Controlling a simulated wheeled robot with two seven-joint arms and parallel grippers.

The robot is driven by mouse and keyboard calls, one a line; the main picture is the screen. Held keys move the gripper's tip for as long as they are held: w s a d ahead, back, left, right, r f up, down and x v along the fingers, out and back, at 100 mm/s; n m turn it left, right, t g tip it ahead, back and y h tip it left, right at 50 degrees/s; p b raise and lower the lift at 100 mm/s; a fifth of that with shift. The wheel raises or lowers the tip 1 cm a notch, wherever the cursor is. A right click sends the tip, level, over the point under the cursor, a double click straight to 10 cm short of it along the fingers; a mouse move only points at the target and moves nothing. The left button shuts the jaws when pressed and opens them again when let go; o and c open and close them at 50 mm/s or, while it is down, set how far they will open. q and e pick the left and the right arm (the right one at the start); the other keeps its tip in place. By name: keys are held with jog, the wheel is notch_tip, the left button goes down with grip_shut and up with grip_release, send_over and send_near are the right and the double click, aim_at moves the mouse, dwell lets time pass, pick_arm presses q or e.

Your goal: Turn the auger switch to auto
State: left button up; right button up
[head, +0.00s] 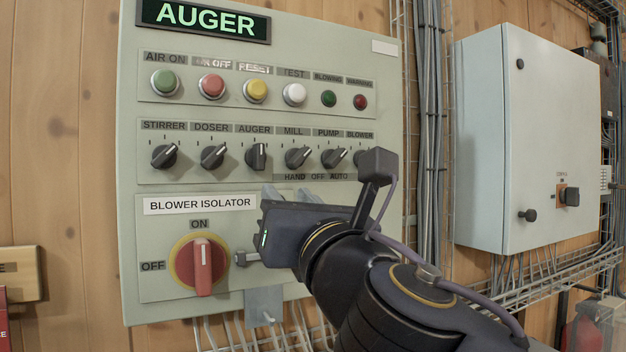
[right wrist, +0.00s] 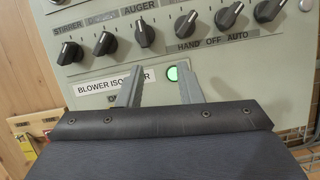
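The auger switch (head: 257,156) is a black knob on the grey-green panel (head: 215,105), third from the left in the row of selectors. It also shows in the right wrist view (right wrist: 144,33). Its handle stands about upright, in line with the middle mark. A legend "HAND OFF AUTO" (head: 316,177) sits under the row, to the right. My right gripper (head: 288,194) is just below the selector row, below and to the right of the auger switch. In the right wrist view its two fingers (right wrist: 160,72) are apart with nothing between them. My left gripper is not in view.
Stirrer (head: 164,156), doser (head: 213,156) and mill (head: 298,157) knobs flank the auger switch. Push buttons sit above. A red isolator handle (head: 203,267) juts out below. A lit green round lamp (right wrist: 178,73) shows beyond the fingers. A grey cabinet (head: 500,140) hangs at right.

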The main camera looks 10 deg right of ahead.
aim_at(261, 157)
jog(key=w+a+r+p, duration=0.1)
jog(key=w+a+r+n, duration=0.1)
jog(key=w+r, duration=0.1)
jog(key=w+a+r+n+y+p, duration=0.1)
jog(key=r, duration=0.1)
jog(key=shift+w+p, duration=0.25)
jog(key=shift+p, duration=0.1)
jog(key=shift+w+a+r, duration=0.1)
jog(key=shift+w+a, duration=0.05)
jog(key=shift+w, duration=0.35)
grip_shut()
